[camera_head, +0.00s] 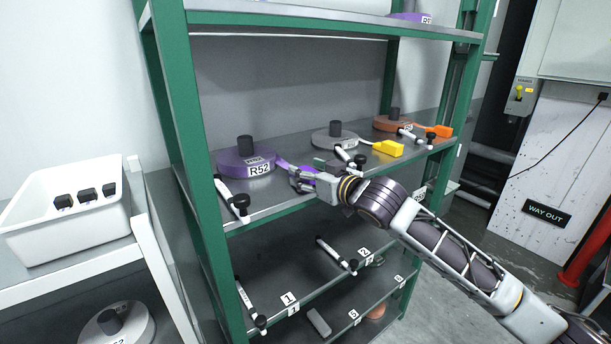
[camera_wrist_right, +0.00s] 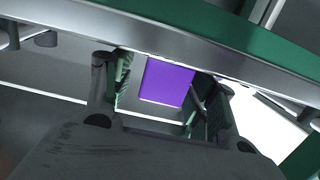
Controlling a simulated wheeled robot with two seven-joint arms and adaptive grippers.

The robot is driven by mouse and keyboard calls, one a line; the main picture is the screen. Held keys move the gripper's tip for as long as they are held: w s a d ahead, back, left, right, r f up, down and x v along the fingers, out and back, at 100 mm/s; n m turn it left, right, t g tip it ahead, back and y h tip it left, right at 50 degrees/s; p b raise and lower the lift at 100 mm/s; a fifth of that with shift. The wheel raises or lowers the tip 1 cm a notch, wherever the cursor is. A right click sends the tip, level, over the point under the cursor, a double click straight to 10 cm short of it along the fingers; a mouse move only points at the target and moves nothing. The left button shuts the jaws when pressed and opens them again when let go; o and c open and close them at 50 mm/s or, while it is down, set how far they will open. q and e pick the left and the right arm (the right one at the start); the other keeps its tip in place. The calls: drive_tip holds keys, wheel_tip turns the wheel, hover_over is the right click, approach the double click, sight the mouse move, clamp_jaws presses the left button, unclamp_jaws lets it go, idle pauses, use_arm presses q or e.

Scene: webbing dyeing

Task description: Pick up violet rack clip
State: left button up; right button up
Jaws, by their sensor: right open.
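In the right wrist view the violet clip (camera_wrist_right: 166,82) shows as a flat block between the two open fingers, just below the shelf's metal edge. I cannot tell whether either finger touches it. My left gripper is in neither view.
A grey roll (camera_head: 335,139) with a yellow clip (camera_head: 388,148) and an orange roll (camera_head: 394,123) with an orange clip (camera_head: 439,131) share the shelf. Green rack posts (camera_head: 203,190) flank it. A white bin (camera_head: 66,210) stands at left.

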drive_tip(key=c, duration=1.1)
drive_tip(key=shift+r+b, duration=0.5)
drive_tip(key=shift+r, duration=4.5)
